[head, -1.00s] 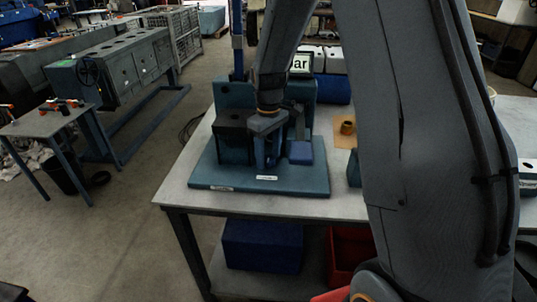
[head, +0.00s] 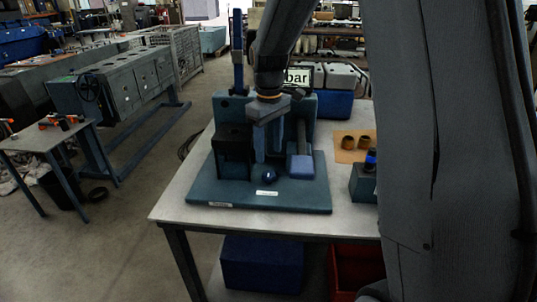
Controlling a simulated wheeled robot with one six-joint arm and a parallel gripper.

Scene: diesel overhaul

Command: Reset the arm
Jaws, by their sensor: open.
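My gripper (head: 281,143) hangs at the end of my arm over the teal test stand (head: 205,190), its fingers pointing down. The fingers are apart, and I see nothing held between them. The stand has a black block (head: 234,150) on the left and a blue lever or pad (head: 302,168) on the right. A small dark blue round knob (head: 296,172) sits on the base, just below the fingers. A display (head: 297,78) reading "bar" stands behind. My arm hides part of the stand's back.
The stand rests on a grey workbench (head: 180,205). An orange-brown mat (head: 345,152) with brown rings (head: 348,142) and a dark box (head: 362,184) lie to its right. A blue bin (head: 262,264) and a red bin (head: 350,270) are below.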

